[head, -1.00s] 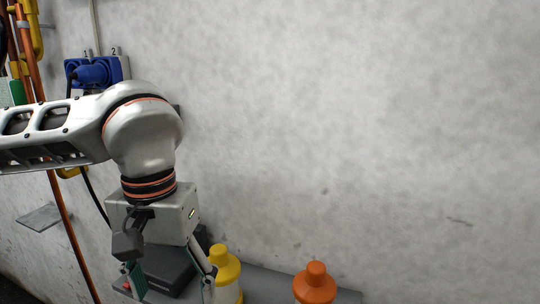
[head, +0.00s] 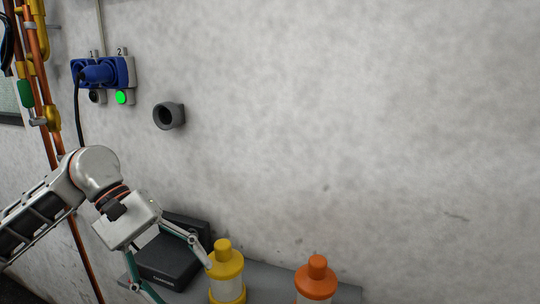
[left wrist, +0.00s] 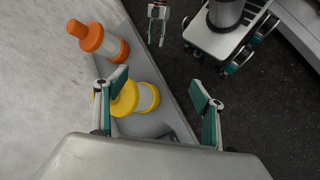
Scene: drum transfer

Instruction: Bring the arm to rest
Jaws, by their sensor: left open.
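My left arm comes in from the left in the head view. Its left gripper (head: 183,281) is open and empty, tilted down to the right, in front of a black case and left of the yellow drum (head: 227,264). In the left wrist view the open left gripper (left wrist: 158,87) has its fingers spread wide, with the yellow drum (left wrist: 149,96) seen beyond and between them. The orange drum (head: 316,272) stands right of the yellow one; it also shows in the left wrist view (left wrist: 113,47). What seems to be my right gripper (left wrist: 157,24) is small at the top there; its jaws are unclear.
The drums and the black case (head: 172,260) are on a narrow grey shelf (head: 268,272) along the wall. Above are blue sockets (head: 103,72) with a plug and cable, a lit green button (head: 121,97) and a dark round holder (head: 168,116). Pipes (head: 42,85) run at the left.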

